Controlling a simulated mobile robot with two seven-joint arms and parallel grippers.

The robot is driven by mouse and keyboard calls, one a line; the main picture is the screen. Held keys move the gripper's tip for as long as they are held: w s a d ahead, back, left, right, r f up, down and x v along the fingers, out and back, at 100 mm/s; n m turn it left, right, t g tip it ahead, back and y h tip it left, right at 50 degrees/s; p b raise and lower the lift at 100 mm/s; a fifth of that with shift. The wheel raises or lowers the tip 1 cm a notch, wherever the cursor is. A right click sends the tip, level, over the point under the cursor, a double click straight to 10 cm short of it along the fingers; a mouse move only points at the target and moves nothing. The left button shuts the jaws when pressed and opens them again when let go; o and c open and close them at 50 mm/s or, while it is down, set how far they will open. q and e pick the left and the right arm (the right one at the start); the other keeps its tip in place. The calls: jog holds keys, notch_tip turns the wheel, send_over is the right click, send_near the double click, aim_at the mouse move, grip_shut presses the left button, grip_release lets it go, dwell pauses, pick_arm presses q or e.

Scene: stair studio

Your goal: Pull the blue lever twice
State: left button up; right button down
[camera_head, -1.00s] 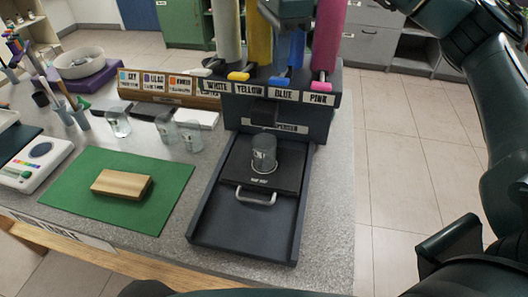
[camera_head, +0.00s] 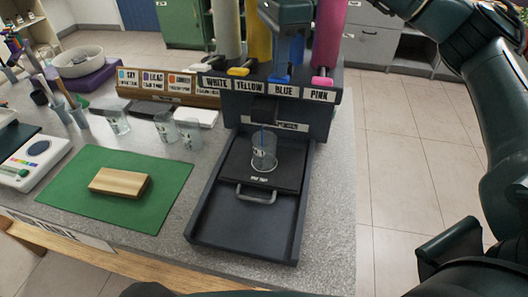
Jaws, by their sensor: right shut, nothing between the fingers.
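The dark dispenser (camera_head: 300,122) has lever tabs labelled white, yellow, blue and pink. The blue lever (camera_head: 280,78) sits above the BLUE label, in front of the blue tube. My right gripper (camera_head: 290,58) is shut and empty, pointing down over the blue lever and in front of the blue tube. Whether it touches the lever is hard to tell. A clear cup (camera_head: 264,156) stands upright on the black plate under the spout. A thin blue streak shows in and just above the cup. My left gripper is not in view.
The yellow lever (camera_head: 238,72) and pink lever (camera_head: 322,81) flank the blue one. A wooden block (camera_head: 119,182) lies on a green mat (camera_head: 75,205) at left. Several clear cups (camera_head: 190,134) stand behind it. The tray's front (camera_head: 240,218) is clear.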

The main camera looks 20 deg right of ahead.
aim_at(279, 82)
jog(key=shift+f+b, duration=1.55)
jog(key=shift+f, duration=0.85)
jog(key=shift+r, duration=0.1)
jog(key=shift+r+p, duration=2.55)
jog(key=shift+r, duration=0.6)
jog(key=shift+f, duration=0.1)
jog(key=shift+f+b, duration=2.3)
jog(key=shift+f, duration=0.8)
jog(key=shift+r, duration=0.15)
jog(key=shift+r+p, duration=2.5)
jog(key=shift+r, duration=0.5)
